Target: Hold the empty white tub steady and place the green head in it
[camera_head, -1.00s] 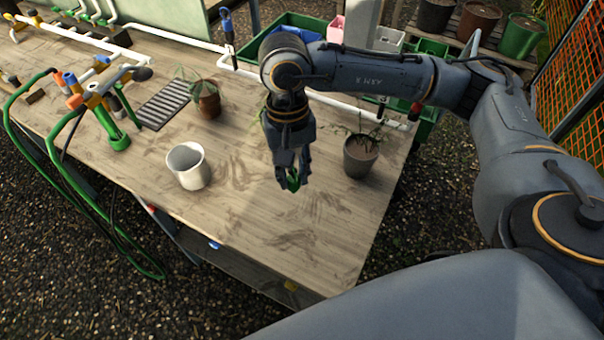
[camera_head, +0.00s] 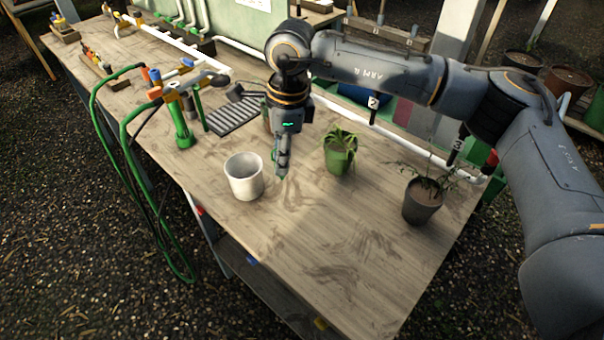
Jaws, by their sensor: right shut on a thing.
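The white tub (camera_head: 244,178) stands upright on the wooden bench (camera_head: 305,262), left of centre. Its inside looks empty. My right gripper (camera_head: 282,174) points down just right of the tub, apart from its rim in the picture. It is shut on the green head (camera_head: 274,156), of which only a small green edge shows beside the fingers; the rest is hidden. My left gripper is not in view, and nothing holds the tub.
A green pot with a plant (camera_head: 341,158) stands right of the gripper. A dark grey pot (camera_head: 422,206) is near the bench's right edge. Green hoses and a tap stand (camera_head: 181,128) are left of the tub. A slatted grey tray (camera_head: 236,114) lies behind. The front bench is clear.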

